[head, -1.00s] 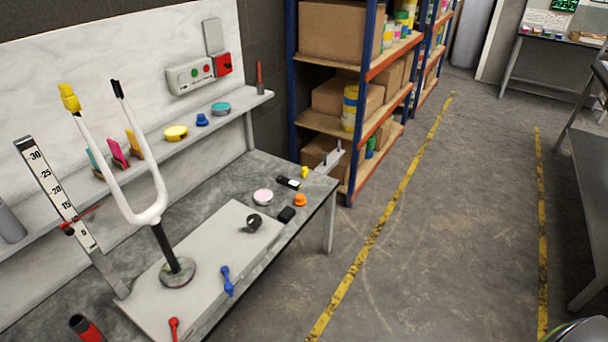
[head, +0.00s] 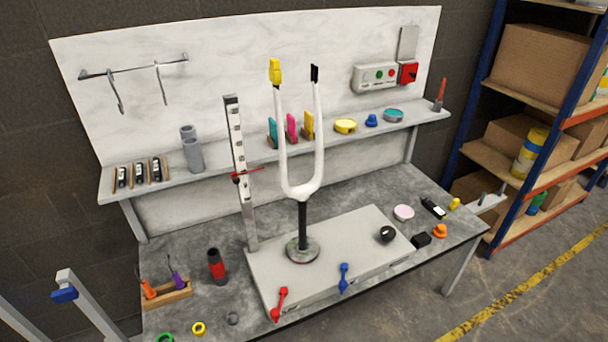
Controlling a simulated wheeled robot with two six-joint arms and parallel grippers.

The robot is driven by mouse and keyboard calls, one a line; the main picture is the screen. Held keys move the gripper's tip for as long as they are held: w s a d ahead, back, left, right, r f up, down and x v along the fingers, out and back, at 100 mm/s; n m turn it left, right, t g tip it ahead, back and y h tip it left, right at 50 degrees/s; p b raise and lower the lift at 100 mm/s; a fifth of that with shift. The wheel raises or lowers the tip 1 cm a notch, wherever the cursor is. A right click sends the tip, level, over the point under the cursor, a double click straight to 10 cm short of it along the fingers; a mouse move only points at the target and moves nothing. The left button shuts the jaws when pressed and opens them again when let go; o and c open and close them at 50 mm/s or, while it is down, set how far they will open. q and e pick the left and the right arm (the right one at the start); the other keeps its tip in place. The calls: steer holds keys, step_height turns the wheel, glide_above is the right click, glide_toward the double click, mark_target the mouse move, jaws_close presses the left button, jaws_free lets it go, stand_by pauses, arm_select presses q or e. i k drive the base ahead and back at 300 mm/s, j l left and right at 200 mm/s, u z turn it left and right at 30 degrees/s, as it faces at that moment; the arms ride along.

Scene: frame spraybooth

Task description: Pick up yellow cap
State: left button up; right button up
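Several yellow items could be the yellow cap, and I cannot tell for sure which one it is. A small yellow piece (head: 454,204) lies at the right end of the bench. A yellow piece (head: 275,71) sits on the left tip of the white fork (head: 301,188). A round yellow disc (head: 345,126) lies on the shelf, and a yellow ring (head: 198,328) lies at the bench's front left. Neither of my grippers is in view.
The white fork stands on a grey board (head: 345,240) beside an upright scale (head: 240,170). An orange cap (head: 440,230), black block (head: 421,240) and pink-topped tin (head: 403,212) lie near the right end. A pale post (head: 88,305) rises at lower left. Floor is clear at right.

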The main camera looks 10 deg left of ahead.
mark_target(455, 204)
steer(key=i+l+z, duration=0.1)
steer(key=z, duration=0.3)
steer(key=i+l+z, duration=0.1)
steer(key=z, duration=0.3)
steer(key=i+z, duration=0.2)
steer(key=z, duration=0.2)
